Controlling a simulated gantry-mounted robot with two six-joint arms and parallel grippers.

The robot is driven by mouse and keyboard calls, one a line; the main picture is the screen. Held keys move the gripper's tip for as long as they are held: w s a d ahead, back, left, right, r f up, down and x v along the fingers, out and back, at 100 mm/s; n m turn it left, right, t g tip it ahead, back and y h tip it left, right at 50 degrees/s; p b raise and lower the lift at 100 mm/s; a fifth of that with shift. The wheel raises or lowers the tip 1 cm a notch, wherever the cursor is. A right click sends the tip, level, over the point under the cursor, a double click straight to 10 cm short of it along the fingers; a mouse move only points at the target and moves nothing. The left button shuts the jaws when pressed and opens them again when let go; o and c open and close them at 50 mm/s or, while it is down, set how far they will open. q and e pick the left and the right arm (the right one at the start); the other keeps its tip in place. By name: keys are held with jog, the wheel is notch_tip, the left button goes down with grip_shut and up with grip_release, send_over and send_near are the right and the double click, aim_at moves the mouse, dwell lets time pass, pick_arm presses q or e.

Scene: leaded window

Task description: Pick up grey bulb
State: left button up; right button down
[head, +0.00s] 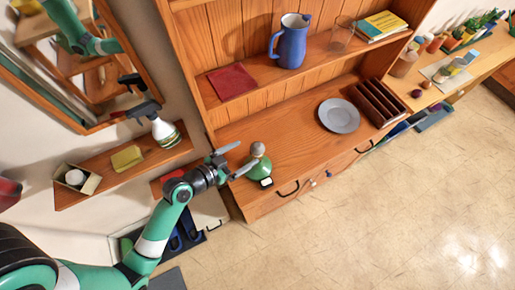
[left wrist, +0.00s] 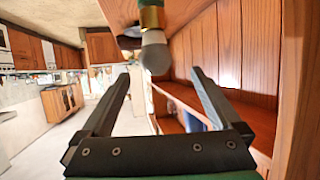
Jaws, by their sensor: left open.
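The grey bulb (head: 258,148) sits on top of a green lamp base (head: 259,168) at the left front corner of the wooden hutch counter. In the left wrist view the bulb (left wrist: 155,54) shows with a brass-coloured socket, between and beyond the fingertips. My left gripper (head: 246,154) is open, its fingers pointing toward the bulb from the left. Whether a finger touches the bulb cannot be told. My right gripper is not in view.
A grey plate (head: 339,116) and a dark slotted rack (head: 378,103) stand farther right on the counter. A blue pitcher (head: 291,42) and a red cloth or book (head: 232,82) are on the shelf above. A spray bottle (head: 163,130) stands on the left wall shelf. The counter's middle is clear.

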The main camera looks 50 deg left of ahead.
aim_at(253, 150)
pick_arm(q)
jog(key=x, duration=0.5)
jog(key=shift+w+d, duration=0.1)
jog(key=shift+d, duration=0.2)
jog(key=c, duration=1.4)
jog(key=shift+c, duration=0.2)
